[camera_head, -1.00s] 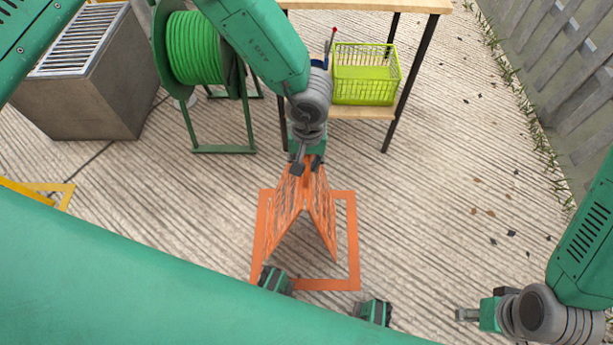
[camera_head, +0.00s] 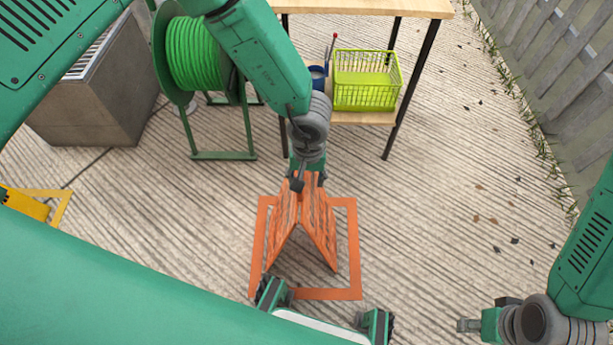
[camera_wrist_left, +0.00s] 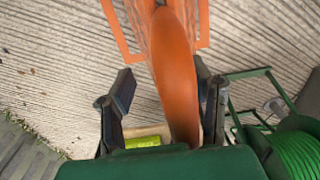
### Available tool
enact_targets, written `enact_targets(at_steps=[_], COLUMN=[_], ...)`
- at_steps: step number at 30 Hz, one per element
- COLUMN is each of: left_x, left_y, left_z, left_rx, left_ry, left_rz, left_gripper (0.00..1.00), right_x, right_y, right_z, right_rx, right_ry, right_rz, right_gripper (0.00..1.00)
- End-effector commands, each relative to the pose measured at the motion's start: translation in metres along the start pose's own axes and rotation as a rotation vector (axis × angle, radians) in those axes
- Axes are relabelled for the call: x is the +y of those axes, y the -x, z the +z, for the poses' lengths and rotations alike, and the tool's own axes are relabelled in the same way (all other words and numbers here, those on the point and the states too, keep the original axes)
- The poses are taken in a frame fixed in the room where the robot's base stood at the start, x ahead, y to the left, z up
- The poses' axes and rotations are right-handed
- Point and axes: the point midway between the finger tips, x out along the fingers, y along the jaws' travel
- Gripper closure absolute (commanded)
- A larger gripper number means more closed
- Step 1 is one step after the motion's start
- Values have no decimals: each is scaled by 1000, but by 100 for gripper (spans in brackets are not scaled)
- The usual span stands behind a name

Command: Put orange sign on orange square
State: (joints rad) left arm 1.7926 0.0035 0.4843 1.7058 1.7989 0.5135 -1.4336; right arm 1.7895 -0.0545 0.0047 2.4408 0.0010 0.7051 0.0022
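The orange sign (camera_head: 318,232) stands unfolded like a tent, its lower edges within the orange square (camera_head: 355,250) outlined on the ground. My left gripper (camera_head: 307,181) is at the sign's top, far end. In the left wrist view, the sign's rounded orange top (camera_wrist_left: 175,80) lies between the spread fingers of my left gripper (camera_wrist_left: 165,95). A clear gap shows on the left finger's side; the right finger is close to the sign, and contact is unclear. My right gripper (camera_head: 470,325) is at lower right, away from the sign, with its finger opening not clear.
A green hose reel (camera_head: 195,55) and a grey box (camera_head: 95,110) stand at upper left. A wooden table (camera_head: 370,8) holds a lime basket (camera_head: 366,92) on its lower shelf. A yellow object (camera_head: 25,205) lies at left. Ground right of the square is clear.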

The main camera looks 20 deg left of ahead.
Motion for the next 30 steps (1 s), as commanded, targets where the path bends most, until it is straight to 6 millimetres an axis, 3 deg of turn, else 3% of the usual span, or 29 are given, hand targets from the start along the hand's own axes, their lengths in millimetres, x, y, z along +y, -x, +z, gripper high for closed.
enact_targets(at_steps=[5,12,18,30], left_x=[1,1,0,0], left_y=[22,76,108,120], left_z=[0,-1,0,0], left_rx=[1,2,1,0], left_ry=[0,2,0,0], left_rz=[4,4,2,0], left_gripper=[55,55,55,55], right_x=[0,0,0,0], right_y=[10,31,42,45], right_z=[0,-2,-2,-2], right_rx=[0,0,0,0], right_ry=[0,0,0,0], right_rz=[0,0,0,0], right_gripper=[60,60,60,60])
